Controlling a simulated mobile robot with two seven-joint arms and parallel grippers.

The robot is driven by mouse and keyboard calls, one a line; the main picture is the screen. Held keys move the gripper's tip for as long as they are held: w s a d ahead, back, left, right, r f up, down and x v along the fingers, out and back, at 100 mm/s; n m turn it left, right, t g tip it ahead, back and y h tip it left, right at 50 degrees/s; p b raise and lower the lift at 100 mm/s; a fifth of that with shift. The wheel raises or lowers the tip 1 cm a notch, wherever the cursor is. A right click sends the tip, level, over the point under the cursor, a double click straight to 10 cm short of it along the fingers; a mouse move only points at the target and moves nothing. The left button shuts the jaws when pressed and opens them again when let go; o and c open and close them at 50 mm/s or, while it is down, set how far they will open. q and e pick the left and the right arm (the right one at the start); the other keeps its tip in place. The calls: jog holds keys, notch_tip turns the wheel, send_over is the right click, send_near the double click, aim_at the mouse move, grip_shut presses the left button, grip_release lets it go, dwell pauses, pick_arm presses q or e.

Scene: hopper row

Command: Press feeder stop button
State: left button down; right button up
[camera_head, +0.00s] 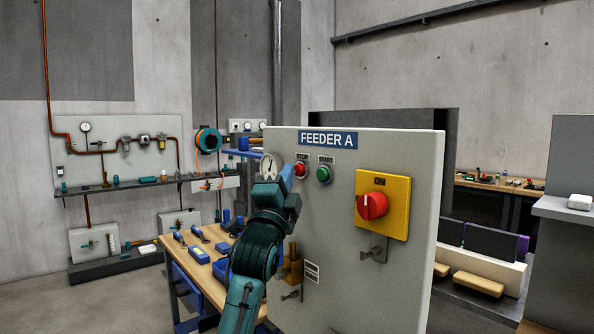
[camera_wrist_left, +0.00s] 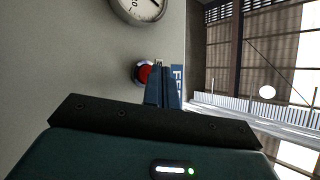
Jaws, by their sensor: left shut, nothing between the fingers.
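The red stop button (camera_head: 301,170) sits under a STOP label on the grey FEEDER A panel (camera_head: 400,290). It also shows in the left wrist view (camera_wrist_left: 143,73), partly hidden behind my fingers. My left gripper (camera_head: 287,172) is shut and empty, with its blue fingertips just left of the button in the head view. I cannot tell whether the fingertips touch the button or the panel. The left gripper's fingers (camera_wrist_left: 165,72) also show in the wrist view. My right gripper is not in view.
A green start button (camera_head: 323,174) is right of the stop button. A red rotary switch (camera_head: 372,206) on a yellow plate (camera_head: 398,190) is lower right. A round gauge (camera_head: 267,165) is left of the buttons. A workbench (camera_head: 205,249) with blue tools stands behind my arm.

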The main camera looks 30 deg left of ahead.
pick_arm(q)
jog(key=shift+w+d, duration=0.15)
jog(key=shift+w, duration=0.2)
dwell(0.7)
dwell(0.4)
jog(key=shift+s+a+p, duration=0.3)
jog(key=shift+s+p, duration=0.05)
jog(key=shift+s, duration=0.4)
jog(key=shift+s, duration=0.1)
jog(key=s, duration=0.1)
jog(key=s+a, duration=0.1)
jog(key=s, duration=0.1)
jog(key=s+a+p, duration=0.1)
jog(key=shift+s, duration=0.25)
dwell(0.4)
